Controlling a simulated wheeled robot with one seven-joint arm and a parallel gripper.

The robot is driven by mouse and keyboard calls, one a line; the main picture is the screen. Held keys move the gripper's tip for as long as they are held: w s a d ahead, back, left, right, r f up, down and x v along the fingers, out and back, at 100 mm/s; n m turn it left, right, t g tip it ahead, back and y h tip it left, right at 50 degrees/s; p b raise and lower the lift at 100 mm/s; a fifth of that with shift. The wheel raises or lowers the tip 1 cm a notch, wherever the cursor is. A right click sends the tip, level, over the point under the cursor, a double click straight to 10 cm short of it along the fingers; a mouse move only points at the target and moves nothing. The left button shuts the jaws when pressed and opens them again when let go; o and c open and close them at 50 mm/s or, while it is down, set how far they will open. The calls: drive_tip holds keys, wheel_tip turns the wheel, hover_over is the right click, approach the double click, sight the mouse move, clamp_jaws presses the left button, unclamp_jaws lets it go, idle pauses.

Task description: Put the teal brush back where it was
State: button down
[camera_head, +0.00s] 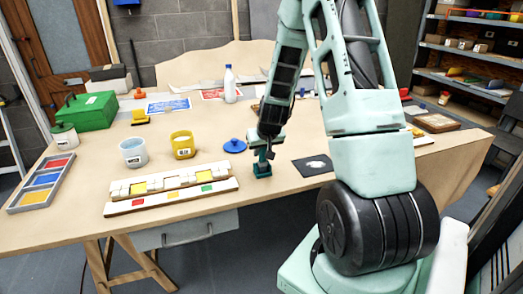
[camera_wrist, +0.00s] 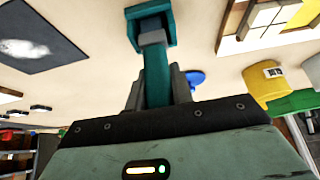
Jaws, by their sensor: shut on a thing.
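The teal brush (camera_head: 262,169) is held upright in my gripper (camera_head: 265,148), at the front middle of the table, right of the mosaic panel (camera_head: 172,196). In the wrist view the brush (camera_wrist: 156,75) runs up from between the two grey fingers (camera_wrist: 158,92), with its wide teal end farthest from the jaws. My gripper is shut on its shaft. I cannot tell whether the brush's lower end touches the table or hangs just above it.
A dark mat (camera_head: 313,166) with a white smear lies right of the brush. A blue lid (camera_head: 235,145) lies behind it to the left. A yellow pot (camera_head: 182,145) and a white pot (camera_head: 133,152) stand behind the panel. A white bottle (camera_head: 230,84) stands farther back.

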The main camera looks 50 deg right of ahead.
drive_tip(key=shift+f, duration=0.1)
drive_tip(key=shift+f, duration=0.1)
drive_tip(key=c, duration=1.2)
unclamp_jaws()
